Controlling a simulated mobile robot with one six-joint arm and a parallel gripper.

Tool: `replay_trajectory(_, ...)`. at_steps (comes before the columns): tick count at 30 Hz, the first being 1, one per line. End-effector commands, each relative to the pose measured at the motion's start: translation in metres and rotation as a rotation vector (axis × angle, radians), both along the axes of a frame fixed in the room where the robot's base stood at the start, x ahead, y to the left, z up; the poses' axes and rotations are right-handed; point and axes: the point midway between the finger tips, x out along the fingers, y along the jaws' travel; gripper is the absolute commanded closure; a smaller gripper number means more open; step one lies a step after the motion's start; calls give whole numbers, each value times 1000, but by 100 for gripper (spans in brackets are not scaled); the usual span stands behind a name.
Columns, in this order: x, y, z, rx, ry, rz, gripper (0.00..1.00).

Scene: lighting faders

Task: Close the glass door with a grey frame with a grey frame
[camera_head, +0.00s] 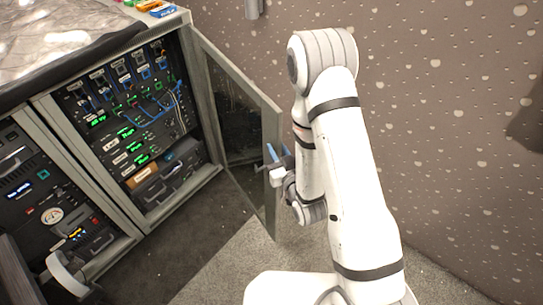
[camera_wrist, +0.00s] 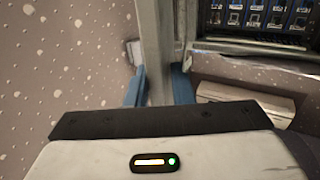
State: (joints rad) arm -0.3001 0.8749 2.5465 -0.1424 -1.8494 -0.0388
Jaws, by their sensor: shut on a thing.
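The glass door with a grey frame (camera_head: 237,120) stands open at the right side of the rack cabinet (camera_head: 46,108), swung out toward the patterned wall. Its dark glass pane is partly see-through. My gripper (camera_head: 272,164) is at the door's free edge, about mid-height. In the wrist view, the blue fingers of my gripper (camera_wrist: 158,82) lie on either side of the upright grey door frame (camera_wrist: 156,40) and are shut on it. My gripper's body hides the lower part of the frame there.
The open bay holds panels with blue cables and green displays (camera_head: 125,120). A left bay (camera_head: 50,205) holds more equipment. A grey curved handle-like part (camera_head: 68,276) sticks out at lower left. The wall (camera_head: 440,120) is close on the right. Dark floor (camera_head: 195,235) before the open bay is clear.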

Motion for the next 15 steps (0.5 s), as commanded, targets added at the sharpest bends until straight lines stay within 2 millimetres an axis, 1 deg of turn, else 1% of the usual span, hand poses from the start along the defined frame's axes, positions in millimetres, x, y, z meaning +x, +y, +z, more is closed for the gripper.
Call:
replay_trajectory(1,-4,4,-2,-3,7,-5,99)
replay_trajectory(15,-24,35,-2,-5,9,-70,99)
